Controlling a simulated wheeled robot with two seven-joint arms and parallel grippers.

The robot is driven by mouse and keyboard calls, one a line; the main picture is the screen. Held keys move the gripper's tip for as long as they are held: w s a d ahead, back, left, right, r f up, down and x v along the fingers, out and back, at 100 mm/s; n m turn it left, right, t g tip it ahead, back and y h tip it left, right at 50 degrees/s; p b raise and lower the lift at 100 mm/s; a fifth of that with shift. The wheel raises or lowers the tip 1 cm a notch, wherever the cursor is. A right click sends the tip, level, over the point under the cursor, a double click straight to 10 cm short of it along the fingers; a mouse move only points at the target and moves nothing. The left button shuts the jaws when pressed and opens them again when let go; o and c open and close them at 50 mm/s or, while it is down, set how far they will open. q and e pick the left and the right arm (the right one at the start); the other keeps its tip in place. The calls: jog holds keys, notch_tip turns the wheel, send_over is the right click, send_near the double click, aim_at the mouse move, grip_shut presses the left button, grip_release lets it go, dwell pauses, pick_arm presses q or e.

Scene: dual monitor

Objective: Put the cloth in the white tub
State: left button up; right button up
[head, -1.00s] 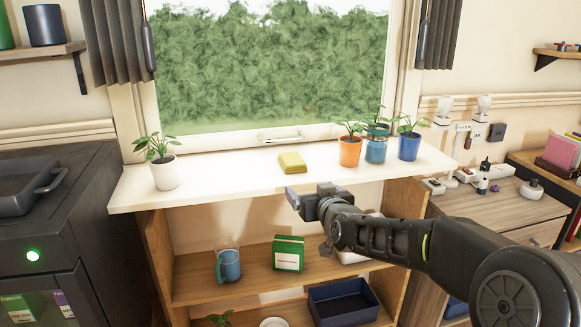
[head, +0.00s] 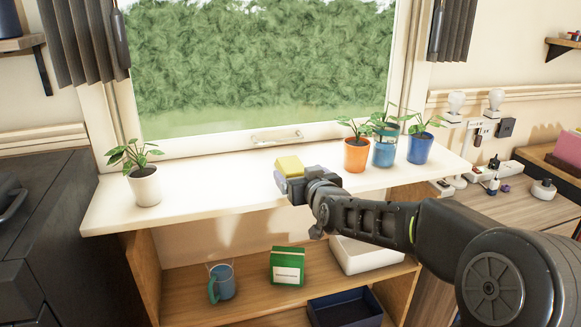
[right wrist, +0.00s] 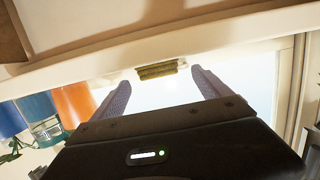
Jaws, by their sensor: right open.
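The cloth is a yellow folded block (head: 289,165) lying on the white windowsill. In the right wrist view the cloth (right wrist: 158,71) is small, ahead of and between the fingers. My right gripper (head: 287,184) is at the sill, just in front of the cloth, and hides its near lower part in the head view. Its two fingers (right wrist: 161,88) are spread, with nothing held between them. The white tub (head: 365,257) stands on the shelf below the sill, partly hidden by my right arm. My left gripper is in neither view.
On the sill (head: 220,203) stand a plant in a white pot (head: 145,187), and orange (head: 356,155), teal (head: 383,152) and blue (head: 420,148) pots to the right. Below are a blue mug (head: 222,283), green box (head: 287,267) and dark blue bin (head: 345,310). The sill's left middle is clear.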

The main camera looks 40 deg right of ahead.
aim_at(291, 163)
jog(key=shift+x, duration=1.3)
jog(key=x, duration=0.5)
jog(key=shift+w+d, duration=0.1)
jog(key=c, duration=1.6)
jog(key=shift+o, duration=0.2)
notch_tip(291, 163, up, 10)
jog(key=p, duration=0.4)
